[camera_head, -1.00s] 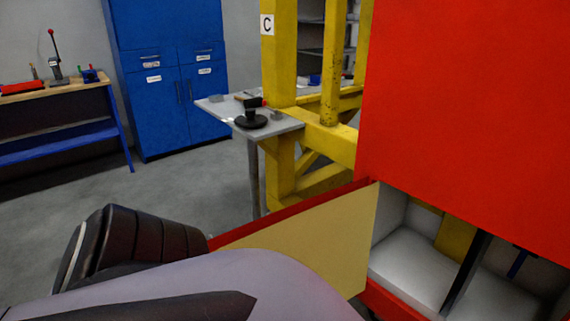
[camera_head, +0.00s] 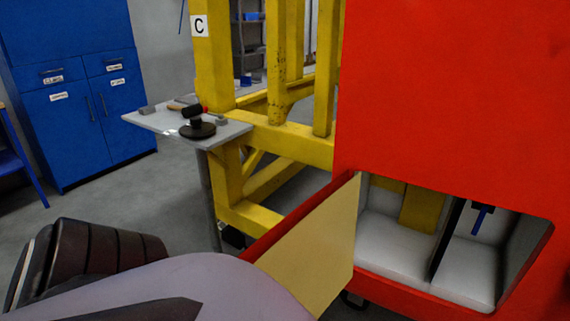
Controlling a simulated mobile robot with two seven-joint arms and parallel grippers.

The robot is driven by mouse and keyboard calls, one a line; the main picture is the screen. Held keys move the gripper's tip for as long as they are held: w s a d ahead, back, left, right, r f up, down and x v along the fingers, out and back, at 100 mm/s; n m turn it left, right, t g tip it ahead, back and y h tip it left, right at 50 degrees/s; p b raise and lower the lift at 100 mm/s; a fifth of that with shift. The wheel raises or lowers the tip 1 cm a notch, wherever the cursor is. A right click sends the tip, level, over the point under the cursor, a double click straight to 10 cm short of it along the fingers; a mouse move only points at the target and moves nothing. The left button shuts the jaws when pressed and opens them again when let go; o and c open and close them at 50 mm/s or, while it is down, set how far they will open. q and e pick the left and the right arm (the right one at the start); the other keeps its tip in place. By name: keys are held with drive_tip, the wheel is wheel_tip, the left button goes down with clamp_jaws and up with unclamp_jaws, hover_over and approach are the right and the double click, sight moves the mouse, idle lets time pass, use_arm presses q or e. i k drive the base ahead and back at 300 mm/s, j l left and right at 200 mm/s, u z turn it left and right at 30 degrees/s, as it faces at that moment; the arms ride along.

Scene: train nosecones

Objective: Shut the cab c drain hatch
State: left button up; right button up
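The drain hatch door (camera_head: 312,250) stands open at the lower middle of the head view. Its inner face is cream and its edge is red. It is hinged at the left side of the opening in the red cab (camera_head: 440,100) and swings out to the left. The hatch opening (camera_head: 400,245) shows a pale compartment with a dark divider and a blue part inside. A yellow post beside the cab carries a "C" sign (camera_head: 199,25). A part of my arm covers the lower left and hides the door's lower left end. Neither gripper shows.
A yellow frame (camera_head: 300,146) stands left of the cab. A small grey table (camera_head: 150,122) in front of it holds a dark round-based tool (camera_head: 197,127). Blue cabinets (camera_head: 85,140) stand at the back left. Grey floor is clear between cabinets and table.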

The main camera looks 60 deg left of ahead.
sight(310, 252)
drive_tip(key=k+j+z, duration=0.4)
drive_tip(key=k, duration=0.2)
drive_tip(key=k+j, duration=0.15)
drive_tip(key=j, duration=0.2)
drive_tip(key=k+j, duration=0.15)
drive_tip(key=j, duration=0.2)
drive_tip(key=j+u, duration=0.15)
drive_tip(key=j, duration=0.25)
drive_tip(key=i+j+u, duration=0.1)
drive_tip(key=j, duration=0.25)
drive_tip(key=i+j, duration=0.4)
drive_tip(key=k+l+z, duration=0.25)
drive_tip(key=k, duration=0.25)
drive_tip(key=k+j, duration=0.05)
drive_tip(key=j, duration=0.05)
